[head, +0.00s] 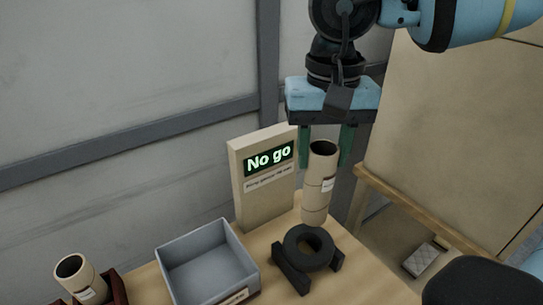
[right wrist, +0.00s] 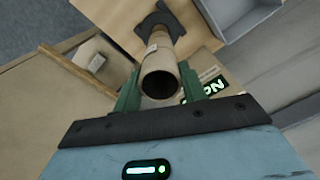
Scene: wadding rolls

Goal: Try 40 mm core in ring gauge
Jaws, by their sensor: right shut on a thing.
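My right gripper (head: 328,160) has its green fingers shut on a beige cardboard core (head: 315,197), held almost upright with its open end up. The core also shows between the fingers in the right wrist view (right wrist: 161,55). The black ring gauge (head: 291,243) sits on its dark stand on the table, just below and in front of the core's lower end in the head view. Whether the core's lower end touches the ring I cannot tell. A display panel (head: 254,207) behind the gauge reads "No go" in green. My left gripper is not in view.
A grey open tray (head: 180,247) stands empty left of the gauge. Another beige core (head: 77,270) stands in a dark red holder (head: 119,288) at the lower left. The wooden table (head: 345,279) is bare right of the gauge. A grey wall is close behind.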

